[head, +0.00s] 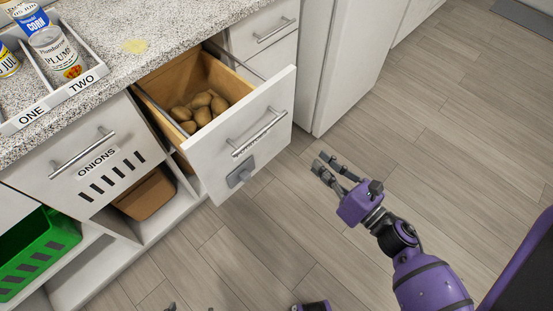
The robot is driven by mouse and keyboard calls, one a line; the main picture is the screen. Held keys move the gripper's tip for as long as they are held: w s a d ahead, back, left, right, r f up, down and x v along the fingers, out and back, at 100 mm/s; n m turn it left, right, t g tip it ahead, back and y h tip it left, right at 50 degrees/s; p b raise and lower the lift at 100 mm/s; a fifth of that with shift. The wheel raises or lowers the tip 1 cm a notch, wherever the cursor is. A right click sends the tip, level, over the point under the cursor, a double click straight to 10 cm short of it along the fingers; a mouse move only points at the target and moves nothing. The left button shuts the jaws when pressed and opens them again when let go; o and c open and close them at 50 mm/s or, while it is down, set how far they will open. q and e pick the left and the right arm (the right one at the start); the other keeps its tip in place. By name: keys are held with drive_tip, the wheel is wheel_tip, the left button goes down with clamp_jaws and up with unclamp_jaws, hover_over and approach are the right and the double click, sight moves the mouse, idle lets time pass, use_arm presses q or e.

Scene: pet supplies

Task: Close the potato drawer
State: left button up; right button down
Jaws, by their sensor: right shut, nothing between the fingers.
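The potato drawer (220,165) is pulled out from under the counter, with its white front standing well clear of the cabinet. Several brown potatoes (203,110) lie in its wooden box. Its front has a metal bar handle (258,133), a small label below it that is hard to read, and a grey fitting lower down. My right gripper (323,170) is shut and empty, over the floor to the right of the drawer front and apart from it.
The granite counter (150,75) holds a tray (92,84) marked ONE and TWO with cans. An ONIONS drawer front (75,160) is left of the potato drawer. A brown bin (147,194) and a green crate (38,245) sit below. Wooden floor (445,130) is clear at right.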

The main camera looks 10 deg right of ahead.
drive_tip(key=s+a+n+y, duration=0.2)
drive_tip(key=n, duration=0.3)
drive_tip(key=p, duration=0.3)
approach(267, 134)
drive_tip(key=shift+n+g, duration=0.4)
drive_tip(key=x, duration=0.6)
drive_tip(key=shift+r, duration=0.35)
drive_tip(key=shift+w+a, duration=0.2)
drive_tip(key=shift+w, duration=0.15)
